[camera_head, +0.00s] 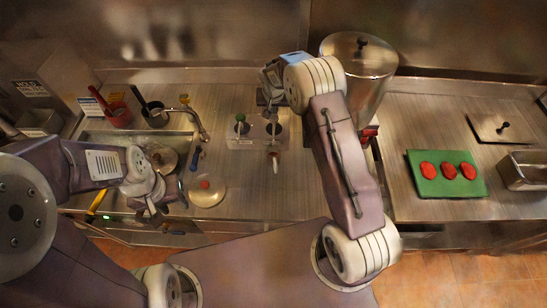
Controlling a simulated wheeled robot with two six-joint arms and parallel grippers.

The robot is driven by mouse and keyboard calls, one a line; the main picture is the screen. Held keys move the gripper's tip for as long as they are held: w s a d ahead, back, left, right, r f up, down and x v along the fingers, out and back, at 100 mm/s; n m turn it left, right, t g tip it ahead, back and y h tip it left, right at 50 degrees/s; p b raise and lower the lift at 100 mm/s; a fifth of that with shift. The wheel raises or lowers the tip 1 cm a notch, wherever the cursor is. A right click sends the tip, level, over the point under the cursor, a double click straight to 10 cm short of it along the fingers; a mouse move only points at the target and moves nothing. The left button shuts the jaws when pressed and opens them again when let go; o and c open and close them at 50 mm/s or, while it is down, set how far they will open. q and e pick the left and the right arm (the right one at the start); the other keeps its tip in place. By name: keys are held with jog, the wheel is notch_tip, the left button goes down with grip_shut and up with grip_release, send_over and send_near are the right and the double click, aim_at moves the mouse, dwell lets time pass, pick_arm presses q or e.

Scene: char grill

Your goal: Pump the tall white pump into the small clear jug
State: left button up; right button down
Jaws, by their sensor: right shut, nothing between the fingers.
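A pump station (240,143) with two dark round wells stands on the steel counter near the middle. A green-topped pump (240,118) rises from its left well. A slim pump with a pale, white-tipped spout (275,163) is at the right well and points toward the front; its top is partly hidden by my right gripper. My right gripper (268,100) is shut and empty, just above and behind the right well. My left gripper (152,208) hangs over the front of the sink at left; its fingers are too small to read. I cannot make out a small clear jug.
A tall steel dispenser (372,62) and green board (424,186) are at right.

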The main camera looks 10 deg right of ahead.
notch_tip(320, 180, up, 5)
jog(key=p, duration=0.2)
jog(key=shift+r+p, duration=0.15)
jog(key=shift+p, duration=0.15)
jog(key=s+f+n+g+b, duration=0.1)
jog(key=s+f+b, duration=0.3)
jog(key=s, duration=0.6)
jog(key=s+f+n+g+y+b, duration=0.1)
jog(key=s+f+b, duration=0.3)
jog(key=s+b, duration=0.3)
jog(key=s+f+n+g+b, duration=0.1)
jog(key=s+f+b, duration=0.3)
jog(key=s, duration=1.1)
jog(key=shift+d+f+b, duration=0.15)
jog(key=shift+d+b, duration=0.05)
jog(key=shift+b, duration=0.6)
